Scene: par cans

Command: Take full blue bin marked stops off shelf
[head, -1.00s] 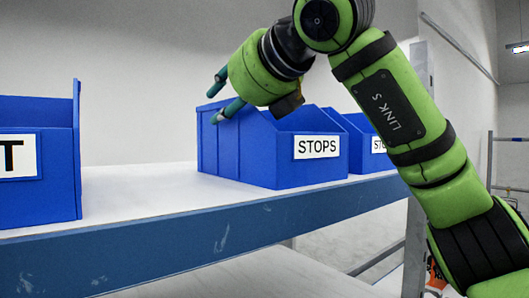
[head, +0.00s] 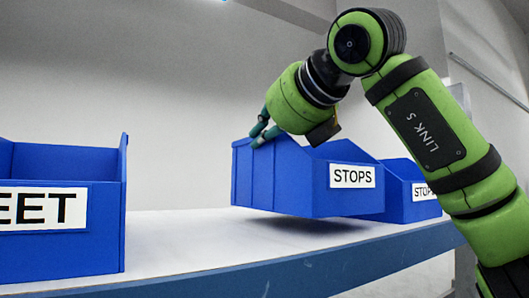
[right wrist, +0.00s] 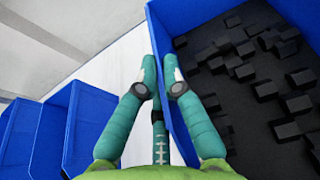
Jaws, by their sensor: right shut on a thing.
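The blue bin labelled STOPS (head: 290,185) hangs slightly above the shelf, with a shadow beneath it. My right gripper (head: 262,132) is shut on the top edge of its left wall. In the right wrist view the fingers (right wrist: 161,85) pinch that blue wall (right wrist: 172,110) from both sides, and the bin holds many small black blocks (right wrist: 245,60). A second blue bin (head: 408,190), its label partly hidden, is just behind and to the right on the shelf. My left gripper is not in view.
The white shelf (head: 180,245) has a blue front beam (head: 330,270). Another blue bin (head: 100,225), its label ending in EET, stands at the left. Bare shelf lies between it and the held bin. A pale wall is behind.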

